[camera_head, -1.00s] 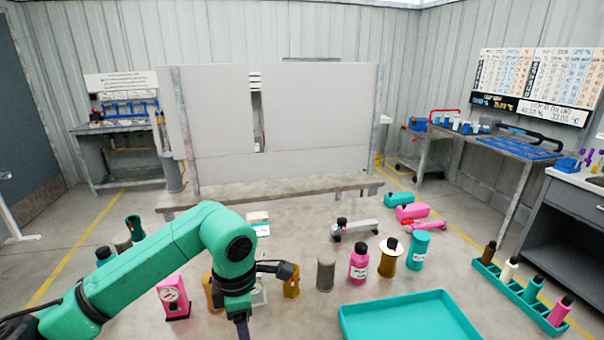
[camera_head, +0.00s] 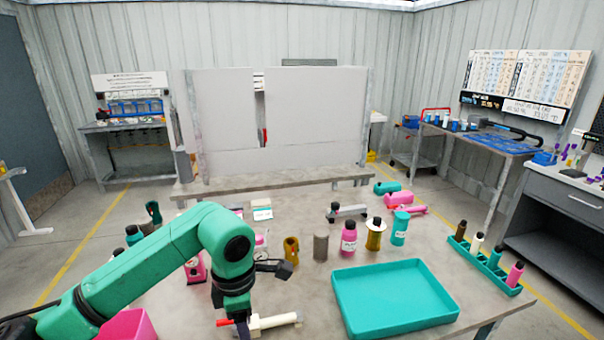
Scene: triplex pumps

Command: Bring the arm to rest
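My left arm, green with black joints, comes in from the lower left and bends down over the table (camera_head: 300,278). My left gripper (camera_head: 243,322) hangs from its wrist near the front of the table, beside a white cylindrical piece with a red end (camera_head: 276,322). The fingers are mostly hidden or dark, so I cannot tell whether they are open or touch that piece. My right arm and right gripper are not in view.
A teal tray (camera_head: 442,318) lies at the front right. Behind it stand a grey cylinder (camera_head: 321,247), a pink bottle (camera_head: 349,238), a gold spool (camera_head: 375,235) and a teal can (camera_head: 400,229). A pink container (camera_head: 128,326) is at the lower left. A green rack (camera_head: 484,268) sits right.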

